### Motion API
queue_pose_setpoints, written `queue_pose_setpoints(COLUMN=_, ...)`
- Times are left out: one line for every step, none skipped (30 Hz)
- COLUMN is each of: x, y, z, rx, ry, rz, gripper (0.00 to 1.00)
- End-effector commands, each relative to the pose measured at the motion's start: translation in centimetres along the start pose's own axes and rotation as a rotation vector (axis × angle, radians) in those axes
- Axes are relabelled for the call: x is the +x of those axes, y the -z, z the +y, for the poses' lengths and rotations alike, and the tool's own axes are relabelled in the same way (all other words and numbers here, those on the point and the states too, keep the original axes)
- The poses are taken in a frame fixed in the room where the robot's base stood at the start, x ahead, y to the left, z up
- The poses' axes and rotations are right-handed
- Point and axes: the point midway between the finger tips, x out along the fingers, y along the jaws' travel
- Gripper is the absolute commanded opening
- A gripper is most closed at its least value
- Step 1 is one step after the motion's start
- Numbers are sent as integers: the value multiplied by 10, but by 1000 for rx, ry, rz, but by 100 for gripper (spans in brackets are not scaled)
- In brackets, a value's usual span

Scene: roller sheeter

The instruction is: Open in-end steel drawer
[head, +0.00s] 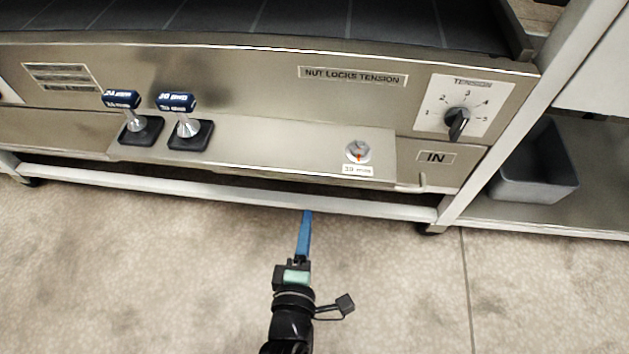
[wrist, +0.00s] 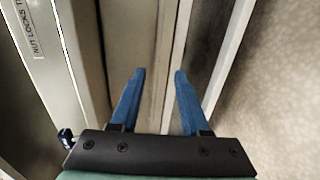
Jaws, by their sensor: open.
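The steel drawer at the in end appears to be the front below the tension dial, marked by an "IN" label (head: 436,157) in the head view. A small pale bar handle (head: 411,187) sticks out at its lower left. The drawer front (head: 455,176) looks flush with the machine. My gripper (head: 306,214) is in front of the lower white rail, left of the handle and apart from it. In the wrist view my gripper (wrist: 160,73) has its two blue fingers spread with nothing held between them. I cannot make out the handle in the wrist view.
A "39 mm" nut (head: 358,152) sits on the ledge left of the drawer. Two blue-topped levers (head: 186,120) stand further left. The white lower rail (head: 230,190) runs along the front. A grey bin (head: 535,170) sits on the right shelf. The floor (head: 150,270) in front is clear.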

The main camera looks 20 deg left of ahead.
Motion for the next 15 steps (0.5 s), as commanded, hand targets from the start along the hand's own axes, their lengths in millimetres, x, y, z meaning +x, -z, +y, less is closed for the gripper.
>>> queue_pose_setpoints(x=1, y=0, z=3, rx=0, ry=-3, rz=0, gripper=46)
queue_pose_setpoints(x=3, y=0, z=3, rx=1, ry=-3, rz=0, gripper=46)
queue_pose_setpoints(x=5, y=0, z=2, rx=1, ry=-4, rz=1, gripper=46)
queue_pose_setpoints(x=8, y=0, z=2, rx=1, ry=-4, rz=1, gripper=46)
queue_pose_setpoints(x=11, y=0, z=2, rx=0, ry=-5, rz=1, gripper=46)
queue_pose_setpoints(x=16, y=0, z=1, rx=0, ry=-5, rz=1, gripper=46)
queue_pose_setpoints(x=21, y=0, z=1, rx=1, ry=-6, rz=1, gripper=46)
queue_pose_setpoints(x=26, y=0, z=2, rx=2, ry=-7, rz=1, gripper=46)
queue_pose_setpoints(x=33, y=0, z=1, rx=2, ry=-7, rz=1, gripper=46)
queue_pose_setpoints(x=39, y=0, z=1, rx=2, ry=-7, rz=1, gripper=46)
queue_pose_setpoints(x=44, y=0, z=1, rx=2, ry=-8, rz=2, gripper=46)
queue_pose_setpoints(x=52, y=1, z=1, rx=3, ry=-7, rz=2, gripper=46)
queue_pose_setpoints(x=58, y=1, z=1, rx=3, ry=-8, rz=2, gripper=46)
queue_pose_setpoints(x=64, y=0, z=1, rx=2, ry=-7, rz=1, gripper=46)
queue_pose_setpoints(x=71, y=0, z=1, rx=4, ry=-7, rz=1, gripper=46)
